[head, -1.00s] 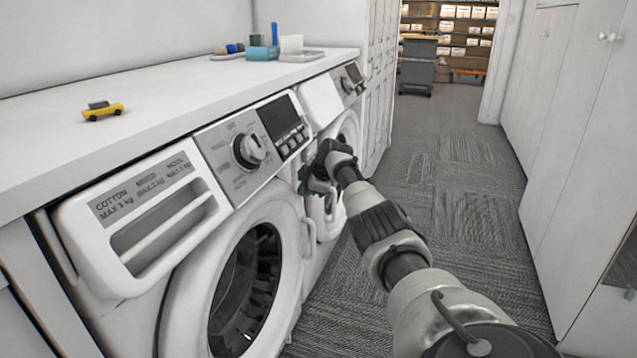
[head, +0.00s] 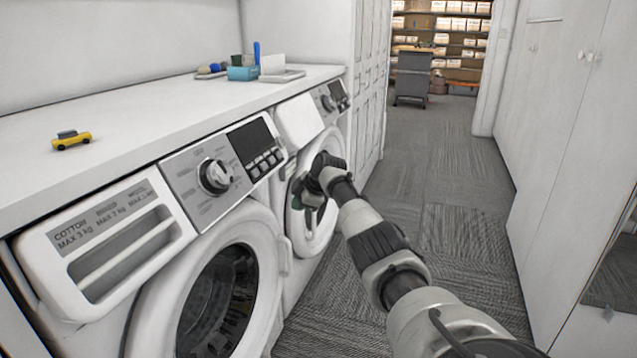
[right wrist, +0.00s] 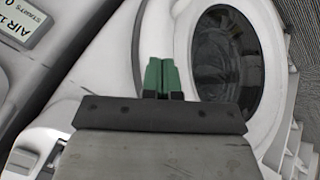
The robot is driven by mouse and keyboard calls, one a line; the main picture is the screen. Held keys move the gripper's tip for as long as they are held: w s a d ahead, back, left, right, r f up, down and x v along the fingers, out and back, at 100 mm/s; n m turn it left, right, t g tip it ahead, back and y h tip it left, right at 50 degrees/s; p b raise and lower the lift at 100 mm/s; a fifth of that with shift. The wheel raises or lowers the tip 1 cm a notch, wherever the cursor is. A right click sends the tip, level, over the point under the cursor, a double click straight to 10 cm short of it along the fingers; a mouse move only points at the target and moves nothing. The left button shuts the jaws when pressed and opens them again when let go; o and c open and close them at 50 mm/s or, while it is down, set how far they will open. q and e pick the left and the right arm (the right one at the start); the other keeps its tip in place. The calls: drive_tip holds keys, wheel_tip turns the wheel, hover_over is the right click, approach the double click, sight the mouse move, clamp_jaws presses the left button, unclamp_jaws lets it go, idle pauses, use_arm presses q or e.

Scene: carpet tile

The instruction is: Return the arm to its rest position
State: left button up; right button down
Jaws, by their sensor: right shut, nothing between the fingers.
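My right arm (head: 380,250) reaches forward from the lower right of the head view. Its gripper (head: 308,205) is in front of the second, farther washing machine (head: 300,125). In the right wrist view the green fingers (right wrist: 161,76) are together with nothing between them. Behind them in that view are a white machine front and a round dark door window (right wrist: 227,60). I cannot tell the exact gap between fingers and machine. My left gripper is not in view.
The near washing machine (head: 215,290) has its door closed. A white counter (head: 150,110) above holds a yellow toy car (head: 71,140) and a blue box (head: 242,73). White cabinets (head: 560,130) stand at right. The carpet aisle (head: 440,150) is clear up to a grey cart (head: 412,78).

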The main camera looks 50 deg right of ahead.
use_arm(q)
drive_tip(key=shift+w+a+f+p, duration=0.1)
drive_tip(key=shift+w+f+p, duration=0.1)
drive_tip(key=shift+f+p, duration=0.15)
use_arm(e)
drive_tip(key=s+d+r, duration=0.2)
drive_tip(key=d+r, duration=0.1)
drive_tip(key=r, duration=0.2)
drive_tip(key=shift+d+r, duration=0.15)
drive_tip(key=shift+d, duration=0.05)
